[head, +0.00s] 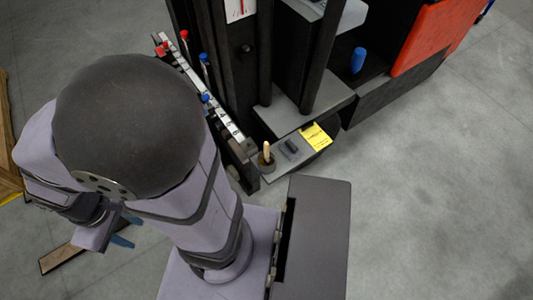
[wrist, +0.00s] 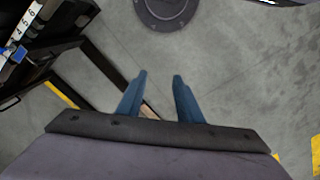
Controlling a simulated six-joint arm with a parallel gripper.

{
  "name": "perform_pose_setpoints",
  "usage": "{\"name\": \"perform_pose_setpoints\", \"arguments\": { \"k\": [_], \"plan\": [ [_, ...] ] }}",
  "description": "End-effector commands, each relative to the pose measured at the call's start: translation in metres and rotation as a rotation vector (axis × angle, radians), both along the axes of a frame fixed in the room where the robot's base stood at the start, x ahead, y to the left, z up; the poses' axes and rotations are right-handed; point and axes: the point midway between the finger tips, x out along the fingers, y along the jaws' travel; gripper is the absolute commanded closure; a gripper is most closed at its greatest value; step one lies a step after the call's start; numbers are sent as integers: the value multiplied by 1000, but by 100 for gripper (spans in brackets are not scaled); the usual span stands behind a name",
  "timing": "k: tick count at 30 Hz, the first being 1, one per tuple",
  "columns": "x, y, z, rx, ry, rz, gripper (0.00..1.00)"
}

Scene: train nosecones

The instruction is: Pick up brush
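What looks like the brush shows in the head view as a light wooden handle (head: 266,150) standing upright in a small dark round holder (head: 267,165). The holder is on a grey ledge (head: 280,170) at the foot of a dark rack. Any bristles are hidden. In the wrist view my gripper (wrist: 159,77) has its two blue fingers apart, with only floor between them. In the head view a blue fingertip (head: 122,241) shows at lower left, low beside my arm and well away from the brush. The brush does not show in the wrist view.
A small black block (head: 290,146) and a yellow note (head: 316,137) are beside the holder. A rail with red and blue knobs (head: 205,85) and dark posts (head: 320,60) stand behind. A blue cylinder (head: 358,60) is farther right. Open floor (head: 430,190) lies at right.

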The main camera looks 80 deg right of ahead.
Motion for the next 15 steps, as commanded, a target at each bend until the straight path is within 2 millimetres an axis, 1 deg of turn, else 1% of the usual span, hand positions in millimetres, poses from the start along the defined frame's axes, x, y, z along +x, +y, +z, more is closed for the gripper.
{"name": "perform_pose_setpoints", "arguments": {
  "k": [5, 8, 11, 14, 15],
  "plan": [
    [1, -2, -1, 0, 0, -21, 67],
    [6, -10, -3, 0, 1, -102, 67],
    [14, -28, -8, -1, 1, -268, 67],
    [24, -57, -16, -2, 1, -522, 67],
    [28, -72, -20, -2, 0, -642, 67]
  ]
}}
